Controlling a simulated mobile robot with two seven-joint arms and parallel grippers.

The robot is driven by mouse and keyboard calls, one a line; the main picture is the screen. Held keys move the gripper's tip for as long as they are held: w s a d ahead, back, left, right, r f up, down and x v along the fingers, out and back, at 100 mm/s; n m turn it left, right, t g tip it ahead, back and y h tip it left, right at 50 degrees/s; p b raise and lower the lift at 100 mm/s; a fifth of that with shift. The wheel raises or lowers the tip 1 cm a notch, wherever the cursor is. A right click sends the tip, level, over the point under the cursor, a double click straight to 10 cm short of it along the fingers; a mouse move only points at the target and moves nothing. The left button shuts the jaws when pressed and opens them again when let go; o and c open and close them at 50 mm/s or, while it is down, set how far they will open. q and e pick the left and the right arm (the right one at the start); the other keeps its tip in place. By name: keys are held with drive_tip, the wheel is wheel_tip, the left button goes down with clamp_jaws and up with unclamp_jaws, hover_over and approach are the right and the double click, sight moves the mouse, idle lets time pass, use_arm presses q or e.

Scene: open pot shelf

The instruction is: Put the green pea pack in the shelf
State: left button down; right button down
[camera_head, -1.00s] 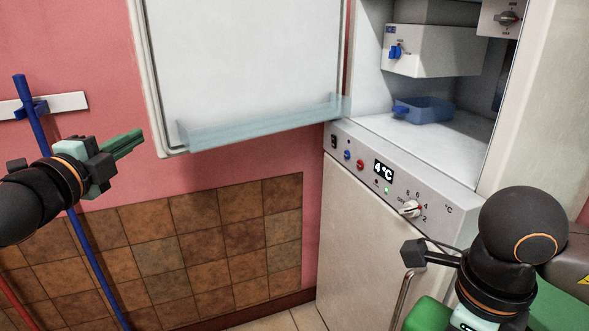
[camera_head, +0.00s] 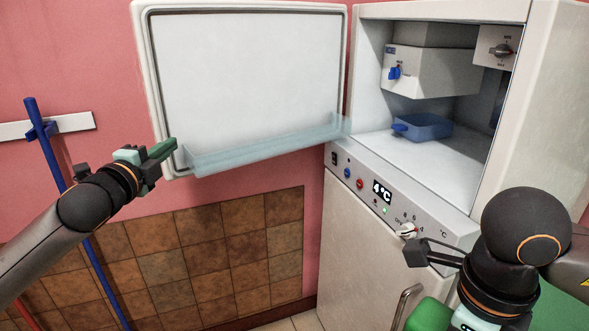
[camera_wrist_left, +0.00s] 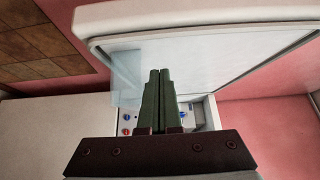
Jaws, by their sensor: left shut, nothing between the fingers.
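The open fridge door (camera_head: 245,80) has a clear bluish shelf (camera_head: 270,145) along its lower edge; the shelf also shows in the left wrist view (camera_wrist_left: 126,78). My left gripper (camera_head: 174,145) is shut and empty, its green fingers together by the shelf's left end and the door's lower left corner. I cannot tell whether it touches the door. It also shows in the left wrist view (camera_wrist_left: 159,74). A bright green thing (camera_head: 430,314) is cut off at the bottom beside my right wrist; I cannot tell whether it is the pea pack. My right gripper's fingers are out of view.
The fridge compartment (camera_head: 425,165) is open, with a blue tray (camera_head: 425,126) on its floor and a white box (camera_head: 432,72) above. A control panel (camera_head: 390,200) with knobs runs below. A blue pole (camera_head: 45,145) stands at the left by the pink wall.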

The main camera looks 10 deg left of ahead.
sight(175, 133)
use_arm(q)
drive_tip(key=shift+w+a+p, duration=0.2)
drive_tip(key=shift+w+a, duration=0.5)
drive_tip(key=shift+w, duration=0.25)
drive_tip(key=shift+w+a+p, duration=0.15)
drive_tip(key=shift+w+a, duration=0.55)
drive_tip(key=shift+w, duration=0.2)
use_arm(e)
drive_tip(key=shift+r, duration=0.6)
